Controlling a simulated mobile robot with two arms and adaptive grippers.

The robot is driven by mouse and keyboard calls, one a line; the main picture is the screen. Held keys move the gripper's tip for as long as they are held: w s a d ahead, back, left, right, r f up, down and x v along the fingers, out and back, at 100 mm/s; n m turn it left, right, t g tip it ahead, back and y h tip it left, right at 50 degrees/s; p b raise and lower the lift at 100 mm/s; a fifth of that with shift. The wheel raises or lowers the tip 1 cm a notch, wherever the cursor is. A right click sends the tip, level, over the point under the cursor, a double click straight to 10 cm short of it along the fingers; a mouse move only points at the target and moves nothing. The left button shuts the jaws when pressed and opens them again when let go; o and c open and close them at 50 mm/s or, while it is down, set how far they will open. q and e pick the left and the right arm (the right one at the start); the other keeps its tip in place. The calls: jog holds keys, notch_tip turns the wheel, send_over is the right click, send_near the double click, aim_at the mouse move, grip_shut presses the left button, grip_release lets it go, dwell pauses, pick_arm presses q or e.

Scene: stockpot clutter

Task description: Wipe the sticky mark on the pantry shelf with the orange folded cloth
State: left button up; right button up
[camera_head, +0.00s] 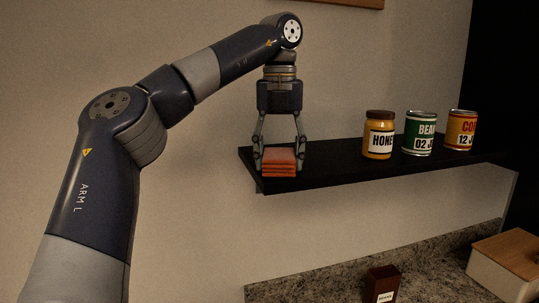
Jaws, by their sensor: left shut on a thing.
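The orange folded cloth (279,168) is at the left end of the dark pantry shelf (335,172). My left gripper (279,156) comes down from above and is shut on the cloth, with a finger at each side of it. The cloth appears to be at the shelf surface; I cannot tell whether it presses on it. I see no sticky mark on the bare part of the shelf; the cloth and gripper hide the shelf under them. My right gripper is not in view.
The shelf between cloth and honey jar is clear.

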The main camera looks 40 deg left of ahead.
aim_at(264, 155)
pick_arm(q)
jog(key=shift+s+a, duration=0.25)
jog(key=shift+s, duration=0.05)
jog(key=shift+s+a, duration=0.15)
jog(key=shift+s, duration=0.3)
jog(key=shift+s+a+p, duration=0.3)
jog(key=shift+s+a, duration=0.05)
jog(key=shift+s, duration=0.3)
jog(key=shift+s+a, duration=0.3)
jog(key=shift+s, duration=0.15)
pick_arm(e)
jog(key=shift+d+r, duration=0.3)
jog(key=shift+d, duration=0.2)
pick_arm(q)
jog(key=shift+w+d, duration=0.1)
jog(key=shift+w, duration=0.05)
